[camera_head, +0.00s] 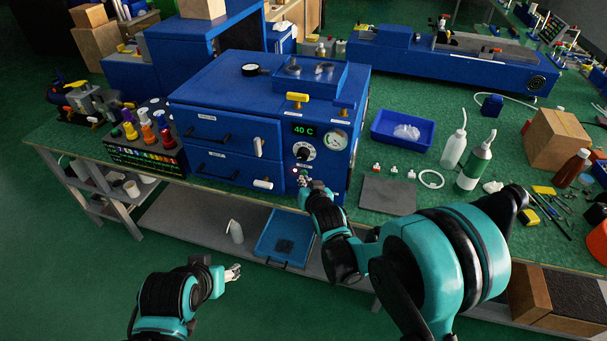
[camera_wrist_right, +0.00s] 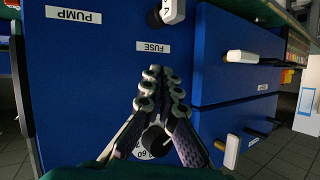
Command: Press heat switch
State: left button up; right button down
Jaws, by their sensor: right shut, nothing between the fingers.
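The blue press cabinet (camera_head: 240,125) stands on the green bench, with a green "40 C" display (camera_head: 304,130), a gauge (camera_head: 335,140) and a black dial knob (camera_head: 303,153) on its right panel. My right gripper (camera_head: 304,180) is shut and empty, low in front of this panel. In the right wrist view the shut fingers (camera_wrist_right: 162,80) point at the blue panel near the "FUSE" label (camera_wrist_right: 153,47), partly covering the dial (camera_wrist_right: 155,140). I cannot make out a heat switch or tell whether the fingertips touch the panel. My left gripper (camera_head: 232,272) is away from the bench.
White-handled drawers (camera_head: 215,130) are left of the panel. A "PUMP" label (camera_wrist_right: 73,14) and a white-and-black fitting (camera_wrist_right: 170,12) are near the fingers.

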jog(key=shift+w+d, duration=0.1)
jog(key=shift+w, duration=0.05)
dwell(0.4)
jog(key=shift+w+d, duration=0.1)
jog(key=shift+w, duration=0.2)
jog(key=shift+s, duration=0.15)
jog(key=shift+s+a, duration=0.2)
jog(key=shift+s, duration=0.1)
jog(key=s, duration=0.2)
jog(key=s+a, duration=0.1)
jog(key=s+b, duration=0.1)
jog(key=s, duration=0.1)
jog(key=shift+s+a, duration=0.35)
jog(key=shift+a, duration=0.05)
jog(key=shift+d, duration=0.1)
dwell(0.4)
